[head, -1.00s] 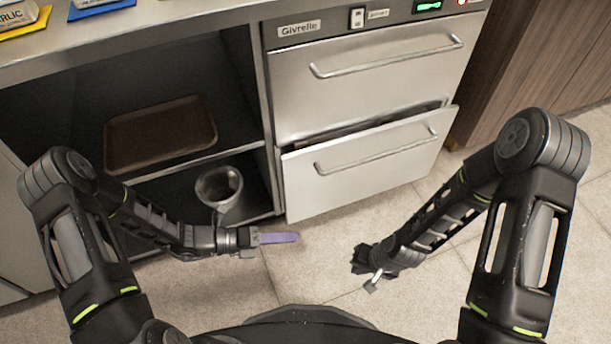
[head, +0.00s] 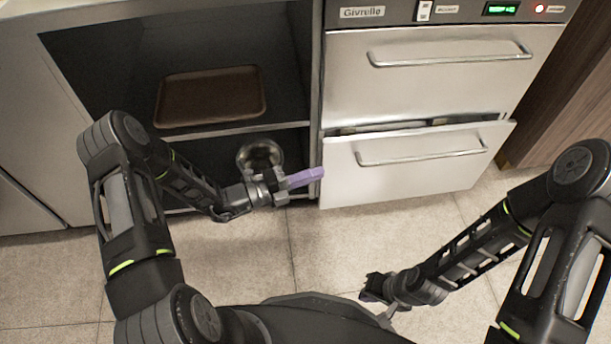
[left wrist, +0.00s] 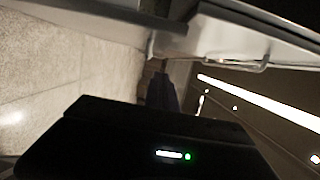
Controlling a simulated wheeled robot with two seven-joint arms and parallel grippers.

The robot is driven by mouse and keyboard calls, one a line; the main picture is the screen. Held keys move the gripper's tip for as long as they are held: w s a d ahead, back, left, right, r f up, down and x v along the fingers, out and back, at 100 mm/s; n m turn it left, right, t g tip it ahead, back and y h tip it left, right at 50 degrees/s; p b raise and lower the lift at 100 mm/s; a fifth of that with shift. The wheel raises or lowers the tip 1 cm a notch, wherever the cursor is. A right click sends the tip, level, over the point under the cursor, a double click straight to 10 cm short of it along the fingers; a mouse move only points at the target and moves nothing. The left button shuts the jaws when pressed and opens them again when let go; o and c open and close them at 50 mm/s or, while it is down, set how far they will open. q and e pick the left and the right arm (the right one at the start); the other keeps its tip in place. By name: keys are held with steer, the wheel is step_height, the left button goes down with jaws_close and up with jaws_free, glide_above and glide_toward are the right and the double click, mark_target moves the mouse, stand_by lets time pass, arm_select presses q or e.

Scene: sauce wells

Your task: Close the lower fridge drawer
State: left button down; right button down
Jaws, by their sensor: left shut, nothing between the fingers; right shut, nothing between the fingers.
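The lower fridge drawer (head: 400,180) stands partly open in the head view, its front tilted out from the cabinet with a dark gap along its top. It has a horizontal bar handle (head: 422,153). My left gripper (head: 305,177) is shut and empty, with its purple fingers pointing right at the drawer's left edge; I cannot tell whether they touch it. My right gripper (head: 376,290) is shut and empty, low over the floor in front of the drawer.
The upper drawer (head: 425,85) is shut above the lower one. Open shelves to the left hold a brown tray (head: 210,97) and a round metal container (head: 260,155). A wood panel (head: 560,110) stands at the right. The tiled floor (head: 350,240) in front is clear.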

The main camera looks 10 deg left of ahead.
mark_target(332, 155)
arm_select(q)
steer(key=w+d, duration=0.1)
steer(key=w, duration=0.1)
steer(key=w+d+b, duration=0.1)
steer(key=w, duration=0.1)
steer(key=w+d+b, duration=0.1)
steer(key=w+d, duration=0.1)
steer(key=shift+w+f, duration=0.1)
steer(key=shift+w, duration=0.1)
steer(key=shift+w+a+b, duration=0.25)
steer(key=shift+w+b, duration=0.05)
steer(key=shift+w, duration=0.15)
